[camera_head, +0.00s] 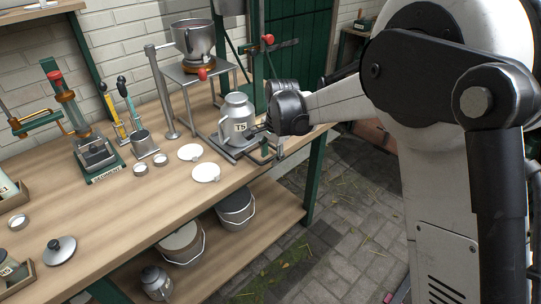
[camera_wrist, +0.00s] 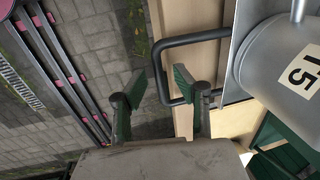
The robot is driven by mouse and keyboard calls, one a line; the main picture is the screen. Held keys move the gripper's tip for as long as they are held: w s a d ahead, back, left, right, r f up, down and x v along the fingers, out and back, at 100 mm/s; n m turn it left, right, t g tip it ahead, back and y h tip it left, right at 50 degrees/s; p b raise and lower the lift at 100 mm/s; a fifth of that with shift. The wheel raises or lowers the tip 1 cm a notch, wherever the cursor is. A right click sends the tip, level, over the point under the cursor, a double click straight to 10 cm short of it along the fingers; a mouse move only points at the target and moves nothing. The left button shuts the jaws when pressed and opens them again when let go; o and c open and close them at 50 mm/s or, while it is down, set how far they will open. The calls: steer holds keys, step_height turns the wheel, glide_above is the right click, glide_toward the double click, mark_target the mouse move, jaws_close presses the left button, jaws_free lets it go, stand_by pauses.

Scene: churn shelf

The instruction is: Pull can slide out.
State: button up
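A grey metal can (camera_head: 232,110) labelled "T5" stands upright on a flat metal slide (camera_head: 228,148) at the bench's right end. In the wrist view the can (camera_wrist: 270,60) and slide (camera_wrist: 235,62) are at the right. A dark loop handle (camera_wrist: 190,38) extends from the slide past the wooden edge. My gripper (camera_wrist: 160,78) is open, with green finger pads on either side of the handle's outer bar in the picture. I cannot tell whether the pads touch it. In the head view my gripper (camera_head: 265,147) is beside the slide's front right, partly hidden by my wrist.
A metal stand with a funnel-like vessel (camera_head: 194,40) rises behind the can. Two white discs (camera_head: 206,172) lie left of the slide on the wooden bench (camera_head: 130,205). Buckets (camera_head: 236,207) stand on the lower shelf. The paved floor right of the bench is open.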

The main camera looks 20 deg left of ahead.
steer(key=shift+r, duration=0.15)
step_height(320, 180, up, 12)
steer(key=d, duration=0.2)
steer(key=shift+s+f, duration=0.2)
steer(key=shift+s, duration=0.25)
steer(key=s+d+r+n+t, duration=0.1)
steer(key=s+d+r, duration=0.2)
steer(key=d, duration=0.5)
steer(key=s+d+r+n+t, duration=0.1)
steer(key=s+d+r, duration=0.25)
steer(key=d, duration=0.45)
steer(key=s+d+r+t, duration=0.1)
steer(key=s+d+r, duration=0.2)
steer(key=d, duration=0.5)
steer(key=s+d+f+n+t+h, duration=0.1)
steer(key=s+d+f, duration=0.2)
steer(key=s+d, duration=0.5)
steer(key=s+d+f+n+t, duration=0.2)
steer(key=s+d, duration=0.6)
steer(key=s, duration=0.1)
steer(key=shift+s+d+f+h, duration=0.2)
steer(key=shift+f+h, duration=0.2)
